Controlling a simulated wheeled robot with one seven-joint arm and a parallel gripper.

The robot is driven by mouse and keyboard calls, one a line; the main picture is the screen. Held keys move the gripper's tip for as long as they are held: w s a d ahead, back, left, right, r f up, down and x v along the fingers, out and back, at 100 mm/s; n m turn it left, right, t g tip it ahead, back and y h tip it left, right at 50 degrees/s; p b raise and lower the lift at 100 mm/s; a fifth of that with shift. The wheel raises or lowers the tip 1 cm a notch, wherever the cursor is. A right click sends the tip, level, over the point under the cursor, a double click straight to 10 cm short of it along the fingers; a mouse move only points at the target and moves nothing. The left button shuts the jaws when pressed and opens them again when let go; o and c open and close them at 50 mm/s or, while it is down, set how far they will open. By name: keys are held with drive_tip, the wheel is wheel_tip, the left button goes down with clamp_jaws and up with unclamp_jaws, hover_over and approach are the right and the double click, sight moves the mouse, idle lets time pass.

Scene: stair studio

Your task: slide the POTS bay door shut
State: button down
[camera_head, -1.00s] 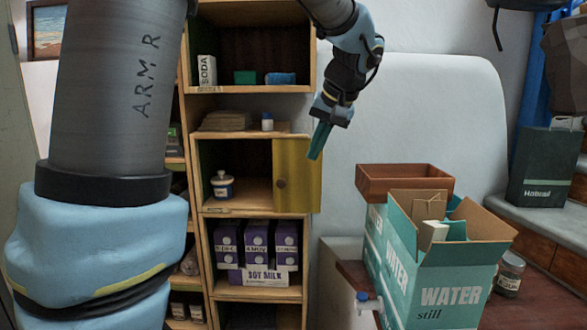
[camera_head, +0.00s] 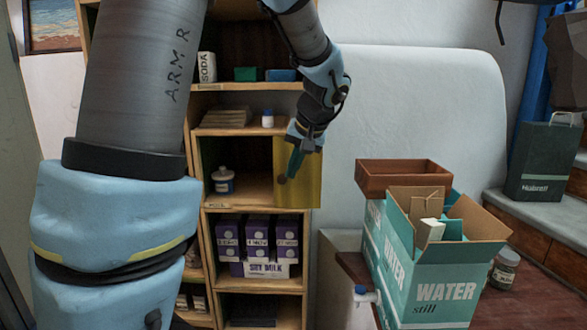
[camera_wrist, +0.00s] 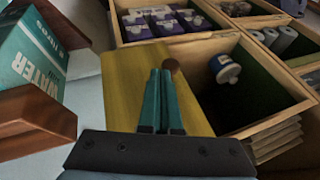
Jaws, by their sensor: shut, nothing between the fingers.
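The yellow door (camera_head: 307,185) stands at the right side of the bay with the label below it, and its left part leaves the bay open. The round brown knob (camera_head: 282,180) is near the door's left edge. My gripper (camera_head: 292,172) is shut and empty, its teal fingers in front of the door close to the knob. In the wrist view the fingertips (camera_wrist: 161,74) lie over the yellow door (camera_wrist: 120,85), just beside the knob (camera_wrist: 171,66). I cannot tell whether they touch it. A white and blue jar (camera_head: 223,181) stands inside the bay (camera_head: 252,190).
Purple soy milk cartons (camera_head: 257,240) fill the shelf below. A brown stack (camera_head: 227,118) and a small white bottle (camera_head: 268,118) sit on the shelf above. A WATER box (camera_head: 445,275) and a brown wooden tray (camera_head: 400,181) stand to the right. White wall fills the space between.

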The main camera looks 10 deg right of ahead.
drive_tip(key=w+a+b, duration=0.1)
drive_tip(key=a, duration=0.8)
drive_tip(key=shift+w+a+b, duration=0.3)
drive_tip(key=shift+w, duration=0.05)
